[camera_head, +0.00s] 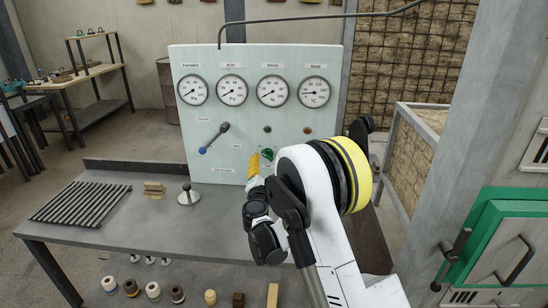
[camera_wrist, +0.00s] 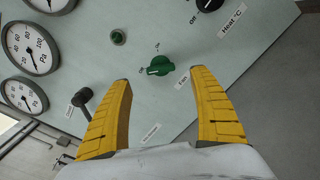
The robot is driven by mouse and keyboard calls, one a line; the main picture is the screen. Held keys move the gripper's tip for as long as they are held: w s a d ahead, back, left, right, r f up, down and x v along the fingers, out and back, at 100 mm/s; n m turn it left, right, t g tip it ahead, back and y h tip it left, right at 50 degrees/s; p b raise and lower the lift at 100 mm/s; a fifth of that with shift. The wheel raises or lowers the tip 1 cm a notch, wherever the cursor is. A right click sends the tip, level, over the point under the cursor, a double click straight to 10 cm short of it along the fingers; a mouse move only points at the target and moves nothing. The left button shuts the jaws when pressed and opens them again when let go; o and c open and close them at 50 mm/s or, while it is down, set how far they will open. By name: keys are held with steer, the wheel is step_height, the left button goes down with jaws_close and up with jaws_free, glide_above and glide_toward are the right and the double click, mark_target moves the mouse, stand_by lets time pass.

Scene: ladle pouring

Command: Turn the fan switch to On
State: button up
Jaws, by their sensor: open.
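The fan switch (camera_wrist: 161,66) is a green rotary knob on the pale panel, with a "Fan" label beside it and "Off" and "On" marks around it. Its white pointer mark faces the "Off" side. In the head view the green knob (camera_head: 268,154) shows just right of my gripper (camera_head: 254,165). In the wrist view my gripper (camera_wrist: 157,76) has its two yellow fingers spread wide, with the knob seen between and beyond the tips. The fingers look apart from the knob, and nothing is held.
A black heat knob (camera_wrist: 210,4), a small green button (camera_wrist: 118,37) and a lever (camera_head: 214,137) sit on the same panel. Round gauges (camera_head: 232,90) line its top. The grey table (camera_head: 130,225) below holds rods and a stamp-like tool (camera_head: 188,194).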

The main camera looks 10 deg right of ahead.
mark_target(268, 157)
steer(key=b+x, duration=0.2)
steer(key=x, duration=0.6)
steer(key=shift+f, duration=0.2)
steer(key=shift+w+d+r+b, duration=0.15)
steer(key=shift+w+b, duration=0.15)
steer(key=shift+w, duration=0.2)
steer(key=c, duration=1.2)
